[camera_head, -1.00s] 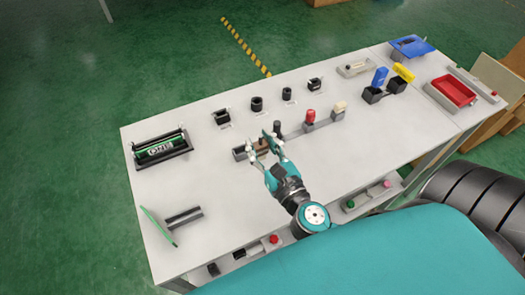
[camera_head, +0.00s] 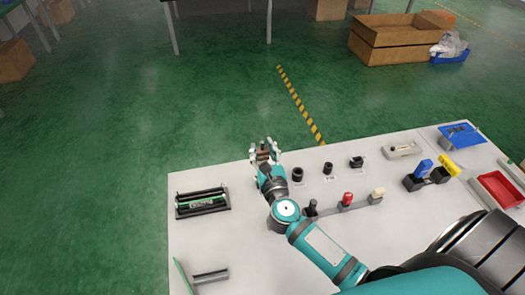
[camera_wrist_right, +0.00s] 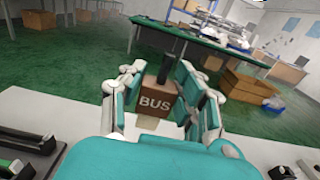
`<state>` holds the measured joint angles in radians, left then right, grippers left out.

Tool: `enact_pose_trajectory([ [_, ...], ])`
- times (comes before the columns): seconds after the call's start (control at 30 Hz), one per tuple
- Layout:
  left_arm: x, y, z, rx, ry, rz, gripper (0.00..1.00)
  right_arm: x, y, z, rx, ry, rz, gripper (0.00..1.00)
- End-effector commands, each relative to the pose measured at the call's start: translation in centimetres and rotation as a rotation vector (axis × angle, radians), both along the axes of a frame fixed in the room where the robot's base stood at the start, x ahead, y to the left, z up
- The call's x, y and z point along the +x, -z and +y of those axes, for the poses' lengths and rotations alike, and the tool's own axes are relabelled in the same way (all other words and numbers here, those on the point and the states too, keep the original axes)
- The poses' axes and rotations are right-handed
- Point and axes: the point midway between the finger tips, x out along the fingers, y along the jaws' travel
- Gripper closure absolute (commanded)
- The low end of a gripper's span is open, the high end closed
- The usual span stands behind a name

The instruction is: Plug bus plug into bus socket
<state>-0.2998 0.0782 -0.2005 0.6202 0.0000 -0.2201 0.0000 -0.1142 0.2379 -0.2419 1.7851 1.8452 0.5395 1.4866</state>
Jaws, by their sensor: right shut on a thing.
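My right gripper (camera_head: 264,158) is shut on the bus plug (camera_wrist_right: 155,103), a brown block lettered BUS with a dark upright part on top. It holds the plug near the far edge of the table, at the left end of a row of black sockets. The plug looks upright in the right wrist view, between the two teal fingers. Three black sockets show to the right: a first (camera_head: 297,173), a second (camera_head: 328,168) and a third (camera_head: 356,162). Their labels are too small to read. My gripper and arm hide the table spot below the plug. My left gripper is out of view.
A lever fixture (camera_head: 347,200) with black, red and cream knobs stands nearer, right of my right arm. A black rack (camera_head: 202,202) lies at the left. Blue and yellow switches (camera_head: 430,175) and a red tray (camera_head: 498,189) are at the right.

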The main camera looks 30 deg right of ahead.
Motion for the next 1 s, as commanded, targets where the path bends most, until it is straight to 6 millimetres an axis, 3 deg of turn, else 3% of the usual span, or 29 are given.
enact_pose_trajectory([
  [0.27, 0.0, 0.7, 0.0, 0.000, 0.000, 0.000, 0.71, 0.0, 0.8, 0.0, 0.000, 0.000, 0.000, 0.93],
  [0.8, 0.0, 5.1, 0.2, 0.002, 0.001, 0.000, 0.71, 0.0, 5.5, 0.0, 0.000, -0.001, 0.000, 0.93],
  [1.0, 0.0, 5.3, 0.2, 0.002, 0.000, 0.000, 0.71, 0.0, 5.8, 0.0, 0.000, 0.000, 0.000, 0.93],
])
